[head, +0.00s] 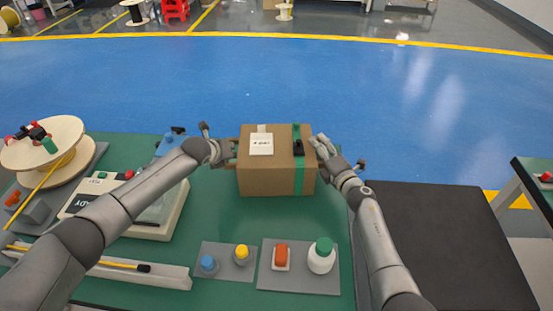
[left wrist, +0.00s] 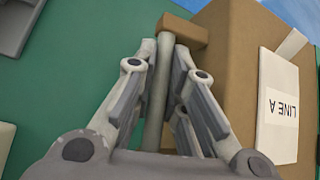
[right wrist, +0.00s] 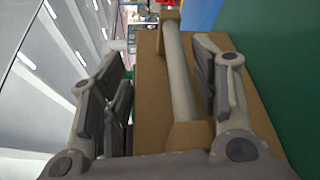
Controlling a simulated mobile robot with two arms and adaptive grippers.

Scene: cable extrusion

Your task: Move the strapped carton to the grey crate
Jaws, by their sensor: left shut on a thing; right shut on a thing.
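The brown strapped carton (head: 265,178) is upright at the back edge of the green table, with a green strap and a white label on it. It has a bar handle on each side. My left gripper (head: 228,152) is shut on the left handle (left wrist: 165,90), which runs between its fingers. My right gripper (head: 322,150) is shut on the right handle (right wrist: 180,75). I cannot tell whether the carton touches the table. A dark grey, low crate-like thing (head: 445,240) stands right of the table; its inside is hard to make out.
Another table (head: 540,190) stands far right. The blue floor behind is clear.

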